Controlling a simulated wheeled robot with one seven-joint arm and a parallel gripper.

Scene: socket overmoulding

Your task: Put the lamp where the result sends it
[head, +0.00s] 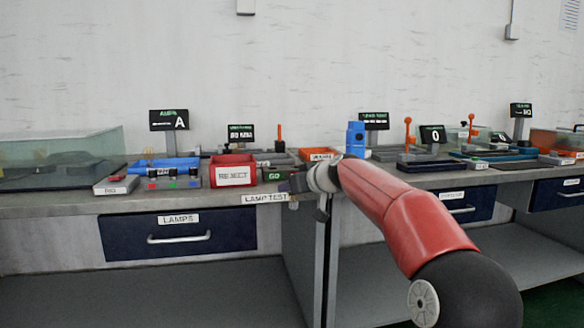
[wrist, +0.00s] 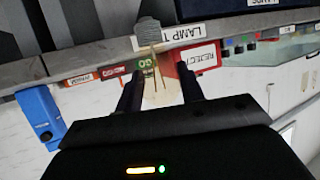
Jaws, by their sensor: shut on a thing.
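My gripper (wrist: 158,88) is shut on the lamp; the exact contact is hard to see. In the head view my gripper (head: 298,183) is at the bench's front edge, just right of the green GO bin (head: 275,174); I cannot make out the lamp there. The red REJECT bin (head: 233,172) stands left of GO and also shows in the wrist view (wrist: 197,56). The small screen (head: 240,133) behind the bins is too blurred to read surely.
The LAMP TEST label (head: 265,198) is on the bench edge. An orange bin (head: 321,155) and a blue upright device (head: 356,139) stand behind my gripper.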

